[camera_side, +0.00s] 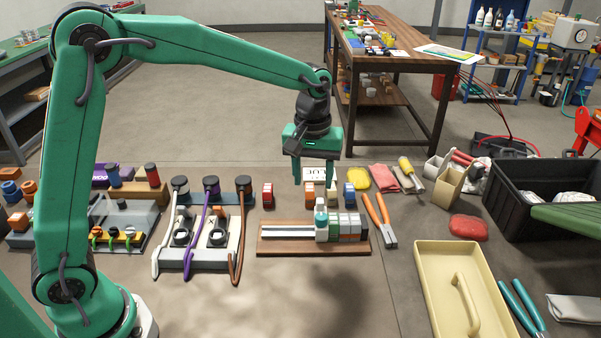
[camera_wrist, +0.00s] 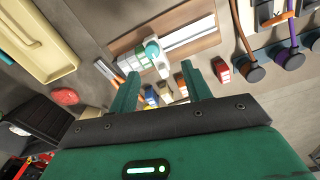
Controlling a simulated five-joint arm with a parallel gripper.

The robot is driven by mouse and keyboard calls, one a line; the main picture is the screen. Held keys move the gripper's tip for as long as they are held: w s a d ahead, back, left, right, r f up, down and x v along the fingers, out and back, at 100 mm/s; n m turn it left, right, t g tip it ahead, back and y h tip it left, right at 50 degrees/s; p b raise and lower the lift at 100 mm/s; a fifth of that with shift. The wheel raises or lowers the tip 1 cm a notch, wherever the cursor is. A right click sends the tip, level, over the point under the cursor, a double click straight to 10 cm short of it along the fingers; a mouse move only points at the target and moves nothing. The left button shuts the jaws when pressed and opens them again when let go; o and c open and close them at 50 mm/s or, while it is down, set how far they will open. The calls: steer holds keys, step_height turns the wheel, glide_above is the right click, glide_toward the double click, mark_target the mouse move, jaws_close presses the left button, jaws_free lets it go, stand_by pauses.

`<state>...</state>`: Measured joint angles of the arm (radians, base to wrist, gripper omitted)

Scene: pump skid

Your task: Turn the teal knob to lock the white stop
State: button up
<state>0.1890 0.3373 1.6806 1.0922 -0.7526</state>
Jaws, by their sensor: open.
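The teal knob (camera_side: 321,202) sits on top of the white stop (camera_side: 322,230), which stands on a pale rail (camera_side: 288,231) fixed to a wooden board (camera_side: 315,248). In the wrist view the teal knob (camera_wrist: 152,48) appears beyond my fingertips and roughly between them, with the white stop (camera_wrist: 162,69) beside it.
A red block (camera_side: 268,196) and a blue block (camera_side: 349,194) stand behind the board. Orange-handled pliers (camera_side: 381,220) lie at its right. A fixture with hanging cables (camera_side: 205,235) stands at its left. A cream tray (camera_side: 425,275) lies at front right. The floor before the board is clear.

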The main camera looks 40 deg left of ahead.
mark_target(321, 216)
steer(key=shift+w+d+f+n+g, duration=0.15)
steer(key=shift+w+d+f, duration=0.15)
steer(key=shift+f, duration=0.2)
steer(key=shift+w+d+f+n+g, duration=0.1)
steer(key=shift+w+d+f, duration=0.1)
steer(key=shift+w+f, duration=0.25)
steer(key=shift+w+d+f+n+g, duration=0.15)
steer(key=shift+w+d+f, duration=0.15)
steer(key=shift+f, duration=0.25)
steer(key=shift+f, duration=0.1)
steer(key=shift+s+a+f, duration=0.1)
steer(key=shift+a+f, duration=0.05)
steer(key=shift+f, duration=3.65)
steer(key=shift+c, duration=0.2)
steer(key=c, duration=1)
